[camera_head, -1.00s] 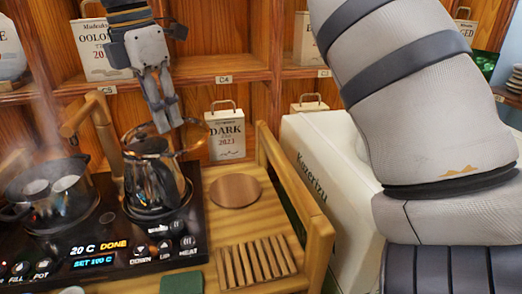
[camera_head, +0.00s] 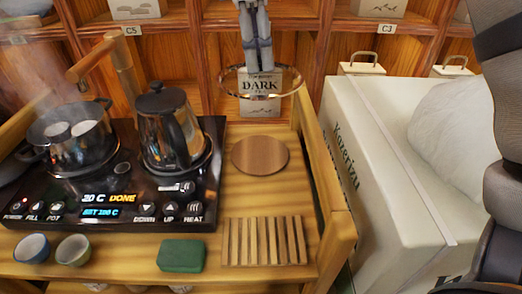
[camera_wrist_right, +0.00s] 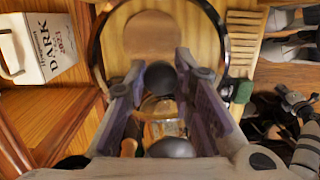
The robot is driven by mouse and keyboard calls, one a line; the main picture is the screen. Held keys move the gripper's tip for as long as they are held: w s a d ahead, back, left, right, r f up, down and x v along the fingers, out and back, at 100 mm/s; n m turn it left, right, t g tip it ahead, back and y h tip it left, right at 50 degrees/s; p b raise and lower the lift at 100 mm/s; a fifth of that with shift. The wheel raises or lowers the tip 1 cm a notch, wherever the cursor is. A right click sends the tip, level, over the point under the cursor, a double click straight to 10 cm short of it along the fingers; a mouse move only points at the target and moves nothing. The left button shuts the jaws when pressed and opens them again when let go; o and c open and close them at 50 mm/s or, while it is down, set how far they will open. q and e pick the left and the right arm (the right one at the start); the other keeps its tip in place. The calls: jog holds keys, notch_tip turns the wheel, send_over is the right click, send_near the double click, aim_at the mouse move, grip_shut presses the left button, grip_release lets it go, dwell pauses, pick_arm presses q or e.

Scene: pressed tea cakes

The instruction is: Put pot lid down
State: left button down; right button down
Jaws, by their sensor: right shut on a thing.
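My right gripper (camera_head: 258,68) is shut on the pot lid (camera_head: 232,94), a clear glass disc with a thin metal rim, and holds it in the air. The lid hangs in front of the DARK tea package, beyond the round wooden board (camera_head: 260,155) in the head view. In the right wrist view, the fingers (camera_wrist_right: 160,80) close on the lid's dark knob, and the rim (camera_wrist_right: 98,50) circles them. The round board (camera_wrist_right: 155,35) shows through the glass. The open pot (camera_head: 70,140) on the left burner holds two pale cups. My left gripper is out of view.
A dark kettle (camera_head: 170,130) stands on the right burner of the black cooktop (camera_head: 130,212). A slatted wooden rack (camera_head: 264,241), a green block (camera_head: 181,256) and two small cups are in front. A raised wooden rail (camera_head: 325,185) and a white box (camera_head: 375,200) are at right.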

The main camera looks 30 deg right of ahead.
jog(key=m, duration=0.3)
jog(key=f+m, duration=0.1)
jog(key=shift+w+d, duration=0.25)
jog(key=shift+m, duration=0.4)
notch_tip(320, 180, down, 18)
jog(key=shift+r+b, duration=0.1)
jog(key=shift+b, duration=0.35)
jog(key=c, duration=1.4)
grip_release()
jog(key=shift+o, duration=0.2)
notch_tip(320, 180, up, 12)
jog(key=w, duration=0.1)
jog(key=shift+w+a, duration=0.2)
jog(key=shift+a, duration=0.1)
